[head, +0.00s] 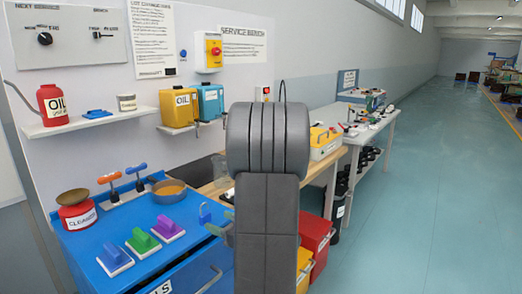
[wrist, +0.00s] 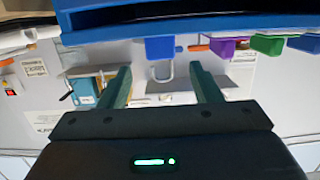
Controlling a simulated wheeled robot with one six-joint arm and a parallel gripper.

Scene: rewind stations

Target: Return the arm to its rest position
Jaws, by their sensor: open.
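My arm (head: 266,200) rises through the middle of the head view and hides my gripper there. In the wrist view, which looks upside down, my gripper (wrist: 162,78) is open. Its two dark green fingers stand wide apart with nothing held between them. Beyond the fingertips, a blue block with a grey loop (wrist: 160,48) shows by the edge of the blue bench (wrist: 100,22). I cannot tell how far the fingers are from it.
The blue bench top (head: 95,245) carries green (head: 143,241) and purple (head: 167,228) handled blocks and a red cleaner pot (head: 76,212). A wall shelf (head: 70,125) holds a red oil can (head: 53,105). A yellow-lidded box (head: 325,143) stands behind right. The floor (head: 420,190) at right is clear.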

